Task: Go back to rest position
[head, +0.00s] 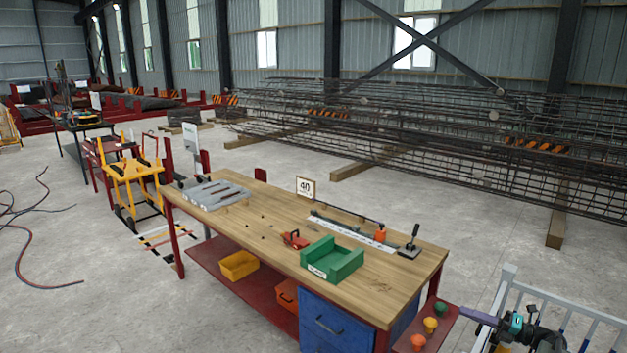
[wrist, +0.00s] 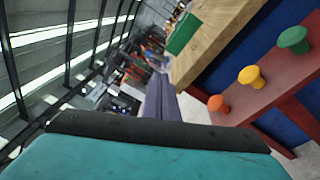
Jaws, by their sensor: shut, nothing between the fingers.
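My gripper (head: 472,314) is at the lower right of the head view, its purple-grey fingers pointing left toward the workbench's near right corner. The fingers are shut with nothing between them. In the wrist view the closed fingers (wrist: 163,98) stretch away beyond the teal gripper body (wrist: 150,158). The gripper is apart from the wooden workbench (head: 245,220) and to the right of a red side shelf with knobs.
The red side shelf (head: 407,345) carries an orange knob (wrist: 217,103), a yellow knob (wrist: 250,75) and a green knob (wrist: 294,38). A green bin (head: 332,260) sits on the workbench. A pale railing (head: 560,302) stands beside my arm.

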